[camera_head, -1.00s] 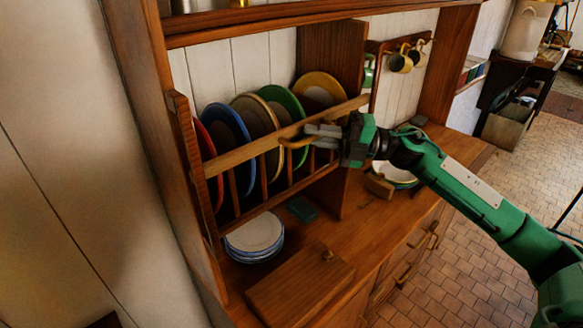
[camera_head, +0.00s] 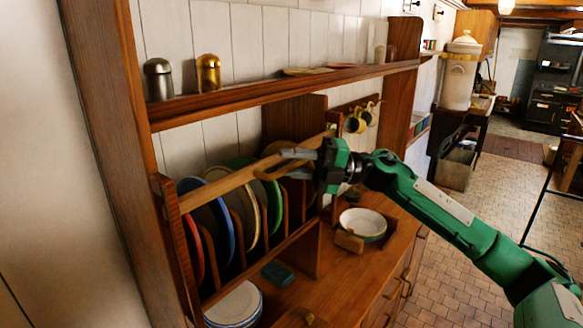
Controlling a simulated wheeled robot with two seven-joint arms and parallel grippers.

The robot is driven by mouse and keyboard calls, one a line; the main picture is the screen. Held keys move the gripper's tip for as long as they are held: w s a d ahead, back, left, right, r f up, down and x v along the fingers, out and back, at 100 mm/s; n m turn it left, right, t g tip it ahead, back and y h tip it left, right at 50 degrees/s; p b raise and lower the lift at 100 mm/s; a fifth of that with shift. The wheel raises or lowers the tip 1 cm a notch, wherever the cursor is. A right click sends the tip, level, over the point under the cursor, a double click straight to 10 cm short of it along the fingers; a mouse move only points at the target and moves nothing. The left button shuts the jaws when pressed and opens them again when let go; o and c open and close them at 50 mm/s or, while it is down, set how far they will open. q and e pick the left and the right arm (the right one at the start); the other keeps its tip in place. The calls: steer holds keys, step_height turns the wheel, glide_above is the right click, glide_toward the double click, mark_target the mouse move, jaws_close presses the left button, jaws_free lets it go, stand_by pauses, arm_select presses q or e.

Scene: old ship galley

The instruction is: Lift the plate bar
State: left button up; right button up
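The plate bar (camera_head: 222,187) is a wooden rail that slants across the front of the plate rack. Its left end is near the top of the rack's left post, and it stands clear above the rack's lower rail. Several plates, including a red one (camera_head: 194,250), a blue one (camera_head: 224,222) and a green one (camera_head: 275,203), stand upright behind it. My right gripper (camera_head: 290,162) is at the bar's right part, with its grey fingers around the tan handle there. The exact finger contact is small and partly hidden. My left gripper is out of view.
A shelf (camera_head: 285,92) with a silver shaker (camera_head: 158,80) and a brass shaker (camera_head: 208,74) runs above the rack. Mugs (camera_head: 356,121) hang to the right. White plates (camera_head: 236,304) and a bowl stack (camera_head: 363,224) stand on the counter (camera_head: 345,285). Open tiled floor lies right.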

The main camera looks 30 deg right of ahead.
steer(key=shift+o, duration=0.2)
steer(key=shift+f, duration=0.1)
steer(key=shift+f, duration=0.1)
steer(key=shift+s+d+f+b, duration=0.1)
steer(key=shift+d+f+b, duration=0.05)
steer(key=shift+d+b, duration=0.15)
steer(key=b+v, duration=0.9)
steer(key=v, duration=0.4)
steer(key=shift+r, duration=0.2)
steer(key=shift+s, duration=0.1)
